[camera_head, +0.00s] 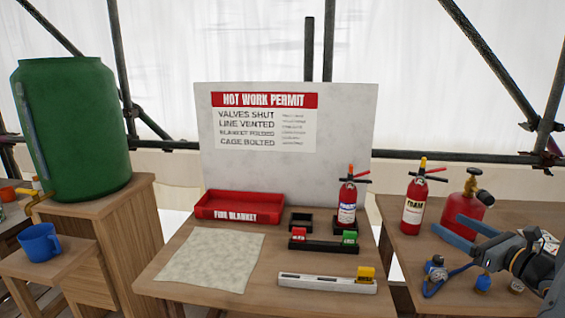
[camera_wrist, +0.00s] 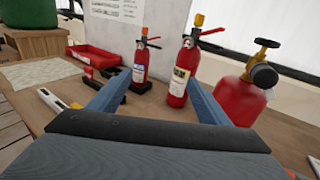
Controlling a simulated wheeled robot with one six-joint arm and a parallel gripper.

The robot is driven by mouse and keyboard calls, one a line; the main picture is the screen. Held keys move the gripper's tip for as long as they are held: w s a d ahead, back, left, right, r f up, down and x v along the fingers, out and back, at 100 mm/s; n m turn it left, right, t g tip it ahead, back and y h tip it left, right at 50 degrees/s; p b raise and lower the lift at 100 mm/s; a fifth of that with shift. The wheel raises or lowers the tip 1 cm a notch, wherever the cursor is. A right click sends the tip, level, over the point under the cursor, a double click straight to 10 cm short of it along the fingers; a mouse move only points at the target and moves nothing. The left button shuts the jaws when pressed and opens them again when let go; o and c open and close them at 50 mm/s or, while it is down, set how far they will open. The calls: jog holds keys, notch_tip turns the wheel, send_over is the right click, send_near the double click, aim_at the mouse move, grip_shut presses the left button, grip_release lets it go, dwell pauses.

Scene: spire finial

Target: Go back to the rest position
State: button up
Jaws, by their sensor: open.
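My gripper (camera_head: 459,232) is at the right in the head view, above the right-hand table, with its blue-grey fingers spread apart. In the wrist view its two fingers (camera_wrist: 160,100) are wide apart with nothing between them close by. A red extinguisher labelled FOAM (camera_head: 414,203) stands upright on the right table. It shows ahead, between the fingers' directions, in the wrist view (camera_wrist: 181,75). Another red extinguisher (camera_head: 347,203) with a white and blue label stands upright in a black holder at the back right of the middle table. My gripper touches neither.
A red gas canister (camera_head: 467,208) with a brass valve stands close behind my gripper. Small knobs and a blue strap (camera_head: 437,279) lie below it. The middle table holds a red FIRE BLANKET tray (camera_head: 240,206), a pale cloth (camera_head: 210,260), a black rack (camera_head: 323,243) and a white bar (camera_head: 325,283).

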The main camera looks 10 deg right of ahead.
jog(key=s+a+f+n+g+y, duration=0.1)
jog(key=a+n+g+y, duration=0.3)
jog(key=a, duration=0.7)
jog(key=s+a+f+n+g+y, duration=0.2)
jog(key=a+n+g, duration=0.35)
jog(key=a, duration=0.55)
jog(key=s+a+f+n+g+h, duration=0.2)
jog(key=s+a+n+g+h, duration=0.4)
jog(key=n, duration=1.7)
jog(key=s+a+h, duration=0.4)
jog(key=s+a, duration=0.1)
jog(key=s, duration=0.1)
jog(key=shift+s+h, duration=0.3)
jog(key=shift+s, duration=0.1)
jog(key=shift+g, duration=0.25)
